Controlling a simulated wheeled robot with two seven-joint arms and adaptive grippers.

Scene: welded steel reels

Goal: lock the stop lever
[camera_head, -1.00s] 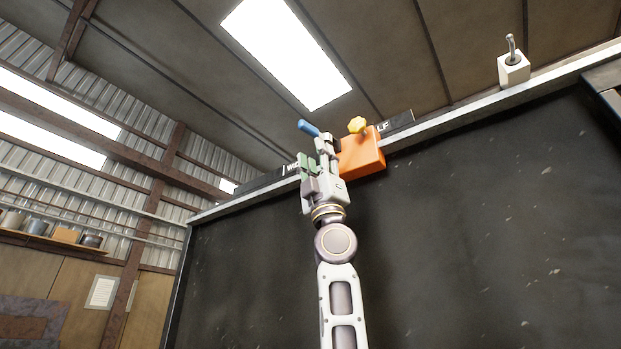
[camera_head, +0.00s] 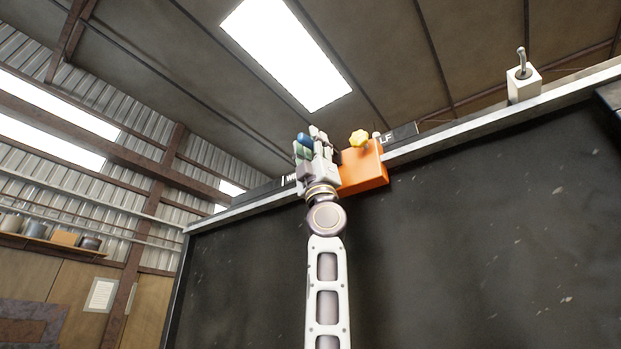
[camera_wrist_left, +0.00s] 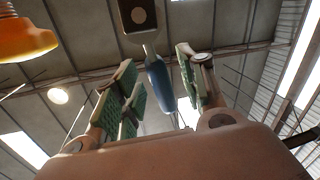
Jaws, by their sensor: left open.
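The stop lever's blue handle (camera_head: 305,139) sticks up beside an orange block (camera_head: 362,172) on the frame's top rail. My left gripper (camera_head: 312,146) is at the handle, its fingers overlapping it in the head view. In the left wrist view the blue handle (camera_wrist_left: 160,86) hangs from a dark block (camera_wrist_left: 138,14) between the green-padded fingers of my open left gripper (camera_wrist_left: 158,72). Gaps show on both sides of the handle. The lever's base is hidden in the head view. My right gripper is out of view.
A pale metal rail (camera_head: 450,137) runs along the top of a large dark panel (camera_head: 480,230). A white block with a metal pin (camera_head: 523,84) stands on the rail at the right.

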